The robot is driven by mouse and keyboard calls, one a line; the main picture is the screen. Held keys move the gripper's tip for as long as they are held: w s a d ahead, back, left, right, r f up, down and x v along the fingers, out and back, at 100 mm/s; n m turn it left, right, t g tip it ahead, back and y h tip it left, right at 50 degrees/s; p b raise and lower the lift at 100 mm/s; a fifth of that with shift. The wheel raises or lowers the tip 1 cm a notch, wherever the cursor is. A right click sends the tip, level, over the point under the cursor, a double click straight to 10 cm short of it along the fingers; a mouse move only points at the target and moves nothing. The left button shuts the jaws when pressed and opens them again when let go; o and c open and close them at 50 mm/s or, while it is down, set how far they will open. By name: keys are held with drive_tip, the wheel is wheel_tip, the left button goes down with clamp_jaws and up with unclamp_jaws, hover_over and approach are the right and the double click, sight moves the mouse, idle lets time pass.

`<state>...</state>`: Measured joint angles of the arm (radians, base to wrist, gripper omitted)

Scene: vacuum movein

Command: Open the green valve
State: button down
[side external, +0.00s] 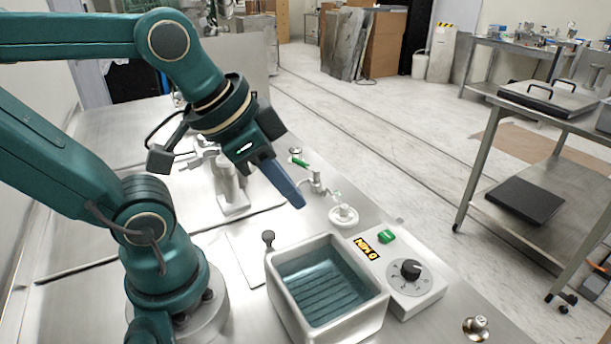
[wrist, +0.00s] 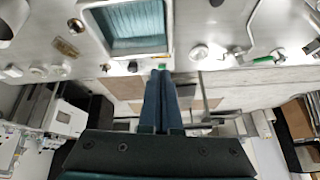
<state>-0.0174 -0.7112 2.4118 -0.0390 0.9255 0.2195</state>
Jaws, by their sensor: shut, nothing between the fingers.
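The valve with a green lever handle (side external: 299,162) stands on the steel bench behind my gripper in the side view. Its green handle (wrist: 264,59) also shows at the right of the wrist view. My gripper (side external: 299,205) hangs tilted down above the bench, its blue fingers together and empty. In the wrist view the closed fingertips (wrist: 161,72) are apart from the valve, well to its left. A small green spot shows at the fingertips there; I cannot tell what it is.
A round white knob (side external: 343,215) stands in front of the valve. A square-walled tank (side external: 281,302) and a control box (side external: 421,297) with a black dial and green button (side external: 387,236) stand nearer. A metal fixture (side external: 231,190) is left of my gripper.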

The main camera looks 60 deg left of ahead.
drive_tip(key=w+a+r+n+g+y, duration=0.1)
drive_tip(key=w+a+r, duration=0.2)
drive_tip(key=w+a, duration=0.7)
drive_tip(key=n+g, duration=0.2)
drive_tip(key=n, duration=0.2)
approach(305, 167)
drive_tip(key=s+r, duration=0.3)
drive_tip(key=s, duration=0.4)
drive_tip(key=x, duration=1)
drive_tip(key=shift+w+a, duration=0.5)
drive_tip(key=shift+w, duration=0.35)
drive_tip(key=shift+w+a, duration=0.15)
drive_tip(key=shift+w, duration=0.35)
drive_tip(key=shift+w+a+f, duration=0.15)
drive_tip(key=shift+w+a, duration=0.05)
drive_tip(key=shift+w, duration=0.6)
